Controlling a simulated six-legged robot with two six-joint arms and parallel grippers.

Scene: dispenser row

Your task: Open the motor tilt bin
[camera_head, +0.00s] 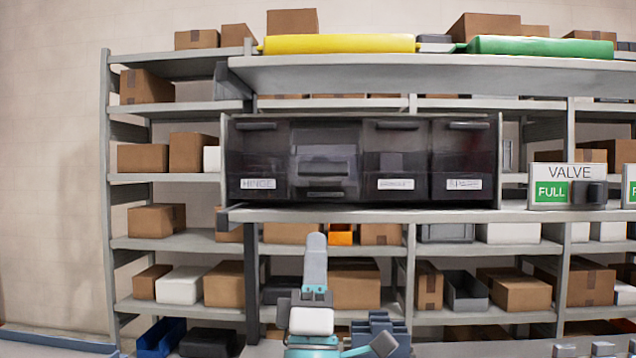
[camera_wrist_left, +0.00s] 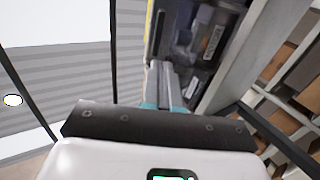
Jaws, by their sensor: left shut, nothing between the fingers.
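A row of dark, see-through tilt bins sits in a shelf frame in the head view. The left bin (camera_head: 257,160) reads HINGE, the right one (camera_head: 463,160) SPARE; the third bin's label (camera_head: 395,184) is too blurred to read. The second bin (camera_head: 323,165) shows no readable label. Its handle bar sits low and a grey interior shows above, so it looks tilted forward; I cannot tell how far. My left gripper (camera_head: 316,240) is shut and empty, pointing up below this bin, apart from it in the picture. In the wrist view its fingers (camera_wrist_left: 165,80) are together before the bins (camera_wrist_left: 200,40).
A shelf board (camera_head: 400,215) runs under the bins, and another (camera_head: 430,75) above holds yellow and green packs. A VALVE sign (camera_head: 565,186) stands right of the bins. Racks of cardboard boxes fill the background. A blue-grey tray (camera_head: 378,330) sits low beside my left arm.

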